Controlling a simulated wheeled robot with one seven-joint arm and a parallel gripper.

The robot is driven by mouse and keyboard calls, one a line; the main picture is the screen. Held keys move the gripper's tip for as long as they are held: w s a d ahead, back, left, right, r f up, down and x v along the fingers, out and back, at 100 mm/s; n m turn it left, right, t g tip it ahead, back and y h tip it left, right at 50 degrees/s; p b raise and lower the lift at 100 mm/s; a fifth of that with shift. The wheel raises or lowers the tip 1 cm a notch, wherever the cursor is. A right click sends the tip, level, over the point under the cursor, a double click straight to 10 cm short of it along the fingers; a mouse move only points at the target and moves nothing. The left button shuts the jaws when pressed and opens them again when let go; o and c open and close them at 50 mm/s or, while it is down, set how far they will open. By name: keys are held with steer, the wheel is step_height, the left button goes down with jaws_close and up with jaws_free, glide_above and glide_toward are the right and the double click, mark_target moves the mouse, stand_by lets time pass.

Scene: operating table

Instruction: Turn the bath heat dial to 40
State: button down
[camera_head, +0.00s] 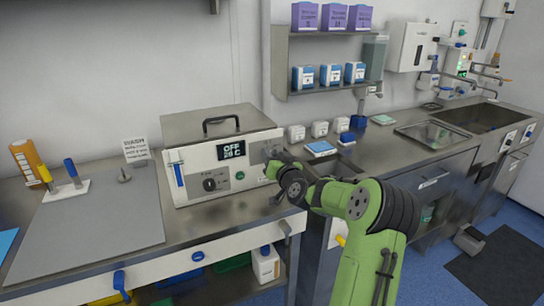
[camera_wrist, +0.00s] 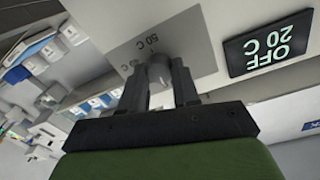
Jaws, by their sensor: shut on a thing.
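The bath (camera_head: 222,120) is a steel box with a lid handle and a pale front panel. Its display (camera_head: 232,150) reads OFF and 20 C, and it shows rotated in the wrist view (camera_wrist: 268,45). My gripper (camera_head: 272,158) is at the panel's right side, right of the display. In the wrist view its two dark fingers (camera_wrist: 160,85) are shut on the heat dial (camera_wrist: 158,72), a grey knob on a grey plate marked 50 C. The rest of the scale is hard to read. In the head view the gripper covers this dial.
A second, dark knob (camera_head: 209,184) and a green button (camera_head: 240,175) are lower on the panel. A blue-handled lever (camera_head: 179,175) is at its left. A grey mat (camera_head: 90,235) lies left of the bath. Small boxes (camera_head: 319,129) stand to the right.

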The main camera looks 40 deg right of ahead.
steer(key=m+p, duration=0.6)
steer(key=m, duration=0.5)
steer(key=m+y+p, duration=0.1)
steer(key=m+p, duration=0.6)
steer(key=m, duration=0.3)
steer(key=shift+s+d+f+m, duration=0.1)
steer(key=shift+d+m, duration=0.05)
steer(key=shift+m, duration=0.25)
steer(key=shift+f+p, duration=0.1)
steer(key=shift+p, duration=0.25)
steer(key=c, duration=0.8)
jaws_free()
steer(key=b+v, duration=0.2)
steer(key=v, duration=1.3)
steer(key=shift+s, duration=0.4)
